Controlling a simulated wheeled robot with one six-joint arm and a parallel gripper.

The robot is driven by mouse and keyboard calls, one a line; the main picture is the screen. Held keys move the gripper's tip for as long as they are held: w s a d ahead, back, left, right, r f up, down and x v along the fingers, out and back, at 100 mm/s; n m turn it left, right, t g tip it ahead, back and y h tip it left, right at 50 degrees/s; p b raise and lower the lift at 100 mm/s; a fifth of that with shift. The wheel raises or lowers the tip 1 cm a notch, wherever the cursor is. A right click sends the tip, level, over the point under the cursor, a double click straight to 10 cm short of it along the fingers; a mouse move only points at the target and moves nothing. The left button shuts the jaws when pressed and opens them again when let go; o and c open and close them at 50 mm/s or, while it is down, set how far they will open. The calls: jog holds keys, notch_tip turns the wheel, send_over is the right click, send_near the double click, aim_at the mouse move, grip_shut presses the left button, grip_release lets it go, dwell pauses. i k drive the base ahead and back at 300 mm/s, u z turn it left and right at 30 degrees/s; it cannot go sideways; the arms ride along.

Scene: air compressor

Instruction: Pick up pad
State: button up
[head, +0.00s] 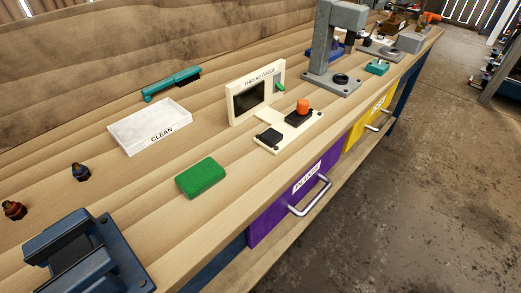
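The pad is most likely the green block (201,178) with rounded corners. It lies flat on the wooden workbench (155,228), near the front edge and to the right of and below the white CLEAN tray (150,127). Nothing touches it or covers it. My gripper is not in view.
A thread gauge (257,92) with a cream base stands right of the pad. A blue vise-like device (88,256) is at the lower left. Two small fittings (81,172) and a teal brush (171,84) lie on the bench. A purple drawer (292,205) is below. Floor at right is clear.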

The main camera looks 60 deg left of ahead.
aim_at(199, 178)
jog(key=i, duration=0.65)
jog(key=u, duration=3.3)
jog(key=i, duration=0.5)
jog(key=z, duration=0.05)
